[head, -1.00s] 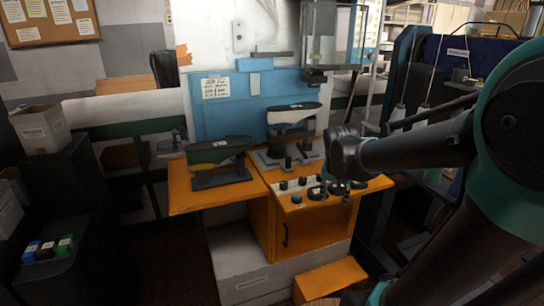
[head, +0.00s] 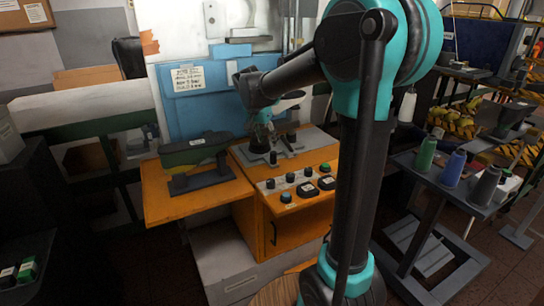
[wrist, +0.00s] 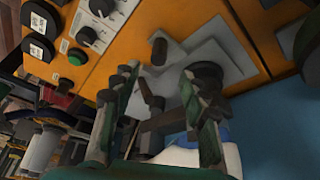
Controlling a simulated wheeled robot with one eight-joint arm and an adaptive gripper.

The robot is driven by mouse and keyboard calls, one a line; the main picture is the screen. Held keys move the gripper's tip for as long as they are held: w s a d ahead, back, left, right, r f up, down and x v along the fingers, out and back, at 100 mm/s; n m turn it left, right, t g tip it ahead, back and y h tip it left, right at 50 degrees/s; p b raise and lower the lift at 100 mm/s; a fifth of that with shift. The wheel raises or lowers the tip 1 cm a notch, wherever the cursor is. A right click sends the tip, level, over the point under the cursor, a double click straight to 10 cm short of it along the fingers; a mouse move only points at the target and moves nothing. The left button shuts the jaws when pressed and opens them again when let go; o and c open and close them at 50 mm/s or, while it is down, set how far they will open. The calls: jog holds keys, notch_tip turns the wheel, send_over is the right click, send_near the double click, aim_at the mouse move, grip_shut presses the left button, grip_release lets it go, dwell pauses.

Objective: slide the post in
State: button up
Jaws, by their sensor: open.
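My gripper (head: 262,142) is over the grey base plate at the back right of the orange bench. In the wrist view its two fingers (wrist: 160,75) are apart, with a short dark post (wrist: 158,50) just beyond the gap and a dark bar (wrist: 150,96) between them. I cannot tell whether either touches a finger. A small dark upright post (head: 274,158) also shows on the plate in the head view. A shoe last (head: 290,104) there is mostly hidden behind my arm. Another dark green last (head: 196,149) sits on a stand at the left.
The orange bench (head: 160,195) has a control panel of knobs and buttons (head: 308,190) in front. A blue panel (head: 190,115) stands close behind. Thread cones (head: 454,168) stand on a dark rack at the right.

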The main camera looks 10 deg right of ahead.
aim_at(272, 153)
jog(key=x, duration=1)
jog(key=shift+w+d+f, duration=0.1)
jog(key=shift+f, duration=0.05)
jog(key=shift+c, duration=0.5)
grip_shut()
